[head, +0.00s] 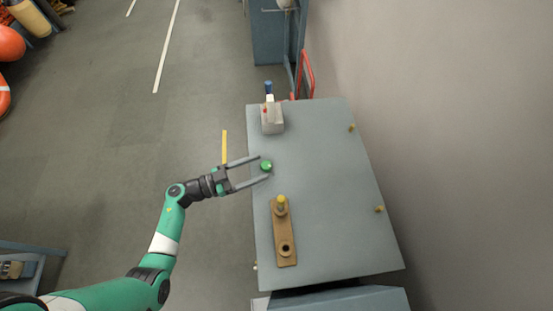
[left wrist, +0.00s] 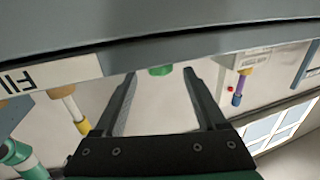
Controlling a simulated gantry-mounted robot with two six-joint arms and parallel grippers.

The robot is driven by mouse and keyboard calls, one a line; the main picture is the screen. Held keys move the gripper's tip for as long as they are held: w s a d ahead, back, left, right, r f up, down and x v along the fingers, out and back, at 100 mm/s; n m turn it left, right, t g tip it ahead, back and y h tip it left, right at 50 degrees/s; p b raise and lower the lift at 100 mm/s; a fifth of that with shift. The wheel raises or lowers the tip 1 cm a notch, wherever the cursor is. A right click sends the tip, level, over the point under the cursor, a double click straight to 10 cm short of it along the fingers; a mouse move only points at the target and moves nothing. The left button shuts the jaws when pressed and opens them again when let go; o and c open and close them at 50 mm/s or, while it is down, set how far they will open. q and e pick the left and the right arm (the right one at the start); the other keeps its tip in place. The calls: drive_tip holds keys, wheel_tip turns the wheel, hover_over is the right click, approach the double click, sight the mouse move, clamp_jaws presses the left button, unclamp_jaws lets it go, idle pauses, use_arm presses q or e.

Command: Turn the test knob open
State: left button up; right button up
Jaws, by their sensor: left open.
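The green test knob (head: 266,165) is a small round knob on the grey cabinet top (head: 320,165), near its left edge. It also shows in the left wrist view (left wrist: 160,70), partly cut off by the dark edge above it. My left gripper (head: 264,168) reaches in from the left and is open. In the head view its two fingers lie on either side of the knob, with gaps visible. In the left wrist view the knob appears between and just beyond the fingertips. Whether the fingers are at the knob's height is hard to tell. My right gripper is out of view.
A pale block (head: 272,119) with a blue-tipped post stands at the far left corner. Small brass pegs (head: 379,208) stand along the right side. Open floor lies left.

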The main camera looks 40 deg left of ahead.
sight(276, 165)
use_arm(q)
drive_tip(key=x, duration=0.6)
drive_tip(key=shift+w+d, duration=0.2)
drive_tip(key=shift+w, duration=0.15)
clamp_jaws()
